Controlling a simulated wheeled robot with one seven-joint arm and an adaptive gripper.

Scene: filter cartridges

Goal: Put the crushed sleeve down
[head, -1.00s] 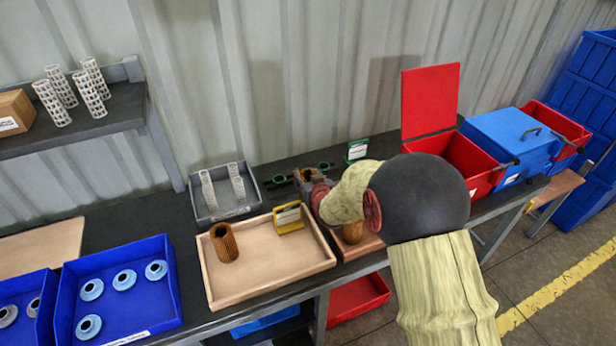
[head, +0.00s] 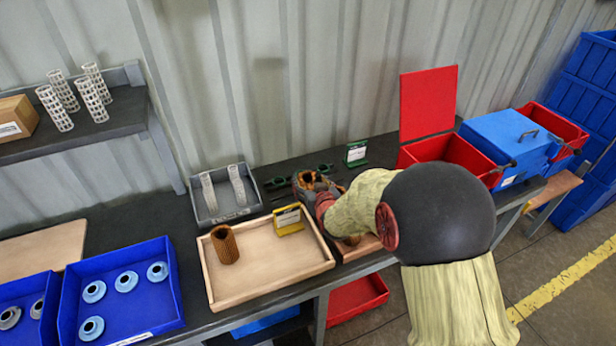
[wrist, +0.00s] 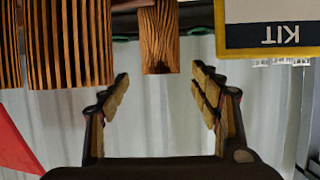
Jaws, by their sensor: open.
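In the head view a brown sleeve (head: 307,181) with a dark open top shows at the tip of my gripper (head: 312,187), at the back of the bench. In the wrist view, which is upside down, a brown sleeve (wrist: 160,40) with wavy, bent pleats stands upright between and a little beyond the fingers. My gripper (wrist: 158,85) is open, with a finger on each side and gaps to the sleeve. The sleeve's base is out of that frame. I cannot tell what it rests on.
Straight-pleated sleeves (wrist: 70,42) stand close at the left in the wrist view. A yellow-framed KIT sign (head: 288,219) and another brown sleeve (head: 227,245) stand in the wooden tray (head: 268,296). A grey tray (head: 238,213) and green-framed sign (head: 356,153) flank the gripper.

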